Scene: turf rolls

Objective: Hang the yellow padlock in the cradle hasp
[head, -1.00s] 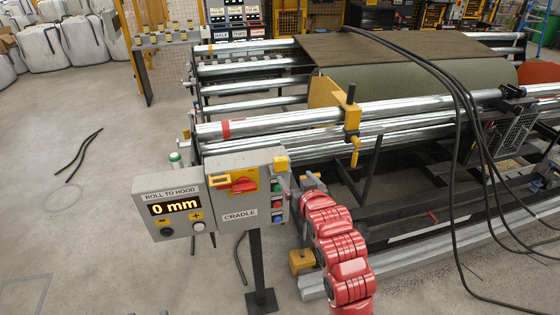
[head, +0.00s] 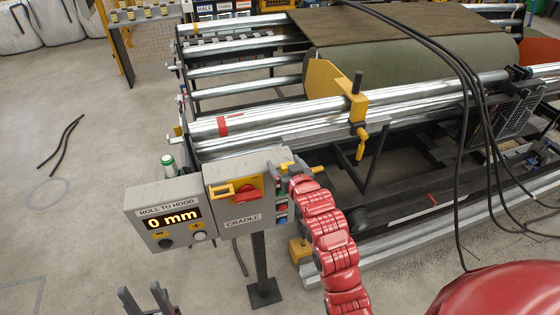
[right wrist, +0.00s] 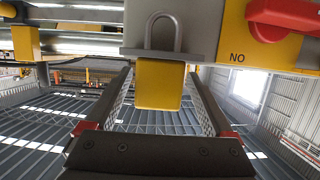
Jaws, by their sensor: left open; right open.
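The yellow padlock (right wrist: 160,85) shows in the right wrist view, its grey shackle toward the top of the picture against a grey panel. In the head view the padlock (head: 286,165) is a small yellow block at the upper right corner of the cradle box (head: 238,221). My right gripper (right wrist: 161,76) is open, its fingers on either side of the padlock body. My left gripper (head: 148,297) is open and empty at the bottom edge.
The display box (head: 170,215) reading 0 mm adjoins the cradle box on a dark post (head: 261,262). A green-capped bottle (head: 169,164) stands behind. Metal rollers (head: 250,122) and the turf roll (head: 400,88) lie beyond. Black cables (head: 467,130) hang at right. Floor at left is mostly clear.

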